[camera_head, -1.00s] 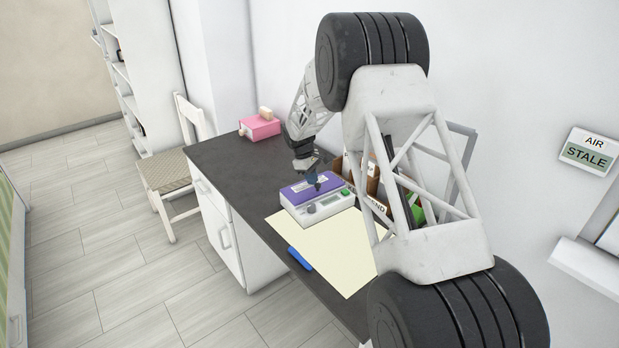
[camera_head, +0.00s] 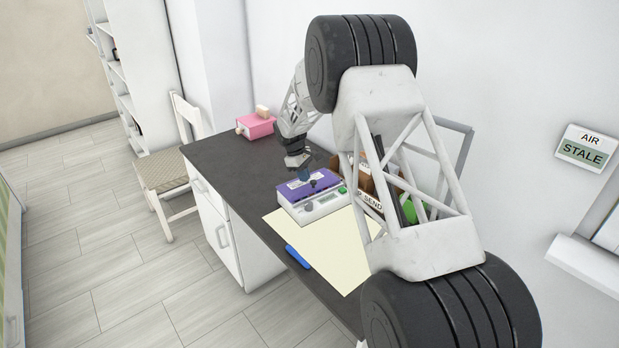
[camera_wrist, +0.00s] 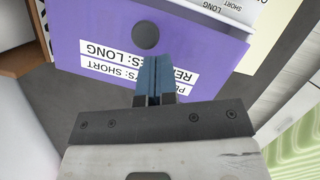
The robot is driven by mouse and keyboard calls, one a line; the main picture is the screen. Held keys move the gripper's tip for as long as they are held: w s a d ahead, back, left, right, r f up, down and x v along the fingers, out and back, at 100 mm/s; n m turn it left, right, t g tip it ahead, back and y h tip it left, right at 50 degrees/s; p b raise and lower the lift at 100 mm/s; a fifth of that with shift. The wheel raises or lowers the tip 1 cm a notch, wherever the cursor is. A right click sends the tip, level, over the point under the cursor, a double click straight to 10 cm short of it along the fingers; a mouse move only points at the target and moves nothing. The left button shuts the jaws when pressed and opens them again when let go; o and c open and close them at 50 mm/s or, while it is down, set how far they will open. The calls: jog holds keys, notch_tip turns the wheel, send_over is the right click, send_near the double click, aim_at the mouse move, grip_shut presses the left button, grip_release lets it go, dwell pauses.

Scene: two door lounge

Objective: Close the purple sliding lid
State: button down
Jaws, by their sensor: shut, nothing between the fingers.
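The purple sliding lid (camera_head: 308,185) lies on top of a white box (camera_head: 318,208) with a knob, a small display and a green button, on the dark desk. In the wrist view the purple lid (camera_wrist: 205,42) carries white labels reading "LONG" and "SHORT" and a dark round knob (camera_wrist: 145,36). My gripper (camera_head: 304,175) is above the back part of the lid. In the wrist view its blue fingertips (camera_wrist: 153,72) are together and empty, just short of the knob over the lid's labelled edge. I cannot tell whether they touch the lid.
A pale yellow sheet (camera_head: 325,247) and a blue pen-like object (camera_head: 298,257) lie in front of the box. A pink box (camera_head: 256,126) is at the desk's far end. Brown organisers (camera_head: 364,181) stand behind, near the wall. A chair (camera_head: 165,170) is left of the desk.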

jog(key=v, duration=1.1)
jog(key=shift+w+a, duration=0.25)
jog(key=shift+a, duration=0.15)
